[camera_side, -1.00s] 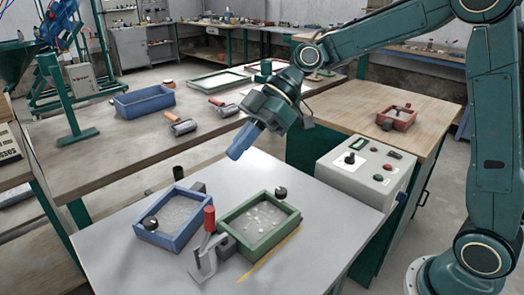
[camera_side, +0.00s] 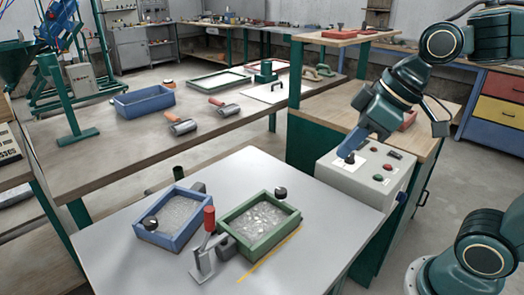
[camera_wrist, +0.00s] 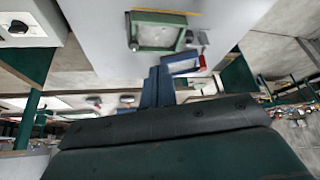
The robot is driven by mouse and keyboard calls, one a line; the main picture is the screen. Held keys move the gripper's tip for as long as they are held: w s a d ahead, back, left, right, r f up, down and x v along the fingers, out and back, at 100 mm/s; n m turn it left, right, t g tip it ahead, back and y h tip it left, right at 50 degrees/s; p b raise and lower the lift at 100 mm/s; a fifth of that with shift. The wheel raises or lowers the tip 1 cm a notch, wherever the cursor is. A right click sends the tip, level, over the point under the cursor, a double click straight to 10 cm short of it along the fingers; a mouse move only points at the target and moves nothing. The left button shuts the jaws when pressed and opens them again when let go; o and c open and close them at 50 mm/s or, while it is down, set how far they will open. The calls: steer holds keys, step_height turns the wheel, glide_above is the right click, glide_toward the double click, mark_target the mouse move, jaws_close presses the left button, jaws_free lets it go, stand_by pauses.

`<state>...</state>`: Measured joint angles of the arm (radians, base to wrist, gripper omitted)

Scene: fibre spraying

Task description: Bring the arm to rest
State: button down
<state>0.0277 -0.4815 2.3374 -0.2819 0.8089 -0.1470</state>
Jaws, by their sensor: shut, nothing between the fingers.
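My gripper (camera_side: 347,156) is shut and empty. In the side view its blue fingers point down and left, in front of or above the control box (camera_side: 343,178); the gap cannot be told. The closed fingers also show in the wrist view (camera_wrist: 158,88), pointing towards the metal table. The arm is bent at the right of the side view, clear of the trays.
A green tray (camera_side: 236,246) with pale fibres, a blue tray (camera_side: 159,239) and a red-handled clamp (camera_side: 203,256) sit on the metal table (camera_side: 130,270). Space above the table is free.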

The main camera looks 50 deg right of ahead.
steer(key=s+d+f+m+h, duration=0.1)
steer(key=s+d+m+h, duration=0.1)
steer(key=s+d+m, duration=0.2)
steer(key=s+d, duration=0.1)
steer(key=s, duration=0.2)
steer(key=shift+f, duration=0.4)
steer(key=c, duration=2.1)
jaws_free()
